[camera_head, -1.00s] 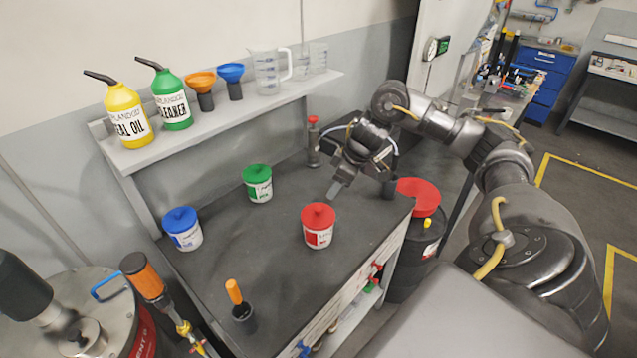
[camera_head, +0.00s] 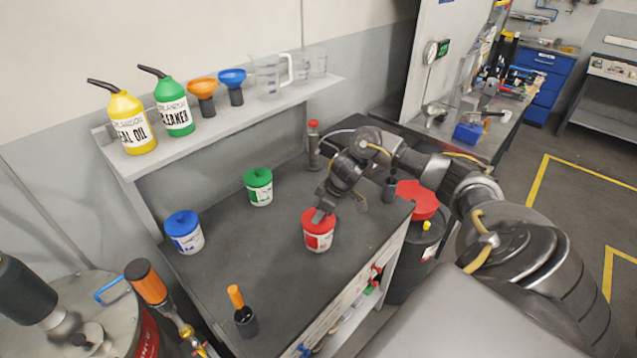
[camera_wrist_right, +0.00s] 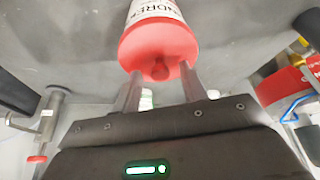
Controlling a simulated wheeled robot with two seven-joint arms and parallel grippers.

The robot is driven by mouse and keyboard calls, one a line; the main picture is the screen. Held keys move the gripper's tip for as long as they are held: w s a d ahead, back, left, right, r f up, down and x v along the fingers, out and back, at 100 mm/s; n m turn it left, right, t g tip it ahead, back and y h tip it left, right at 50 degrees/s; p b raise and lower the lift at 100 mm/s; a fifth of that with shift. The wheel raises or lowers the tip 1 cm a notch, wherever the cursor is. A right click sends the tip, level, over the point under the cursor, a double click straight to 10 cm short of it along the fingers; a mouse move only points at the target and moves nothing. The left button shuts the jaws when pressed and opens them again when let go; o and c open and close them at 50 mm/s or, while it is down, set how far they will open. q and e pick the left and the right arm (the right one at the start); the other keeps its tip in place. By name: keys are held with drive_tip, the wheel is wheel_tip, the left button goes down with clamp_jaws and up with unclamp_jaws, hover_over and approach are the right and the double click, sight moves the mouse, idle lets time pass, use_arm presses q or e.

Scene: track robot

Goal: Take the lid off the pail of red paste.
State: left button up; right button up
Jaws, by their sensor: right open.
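The pail of red paste (camera_head: 318,241) stands upright on the dark bench top, with its red lid (camera_head: 311,224) on. My right gripper (camera_head: 320,214) is at the lid from above and behind, and partly hides it. In the right wrist view the red lid (camera_wrist_right: 146,50) has a small round knob (camera_wrist_right: 160,71). The two fingers of my right gripper (camera_wrist_right: 160,88) are apart, one on each side of the knob, with a gap showing. Whether a finger touches the lid cannot be told. My left gripper is not in view.
A blue-lidded pail (camera_head: 184,233) and a green-lidded pail (camera_head: 258,187) stand to the left on the bench. An orange-handled tool (camera_head: 240,305) stands near the front edge. A shelf (camera_head: 215,110) with bottles, funnels and jugs runs behind. A red-topped black drum (camera_head: 418,238) stands right of the bench.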

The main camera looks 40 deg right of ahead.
drive_tip(key=shift+w+f, duration=0.15)
drive_tip(key=shift+f, duration=0.35)
clamp_jaws()
drive_tip(key=shift+r, duration=0.1)
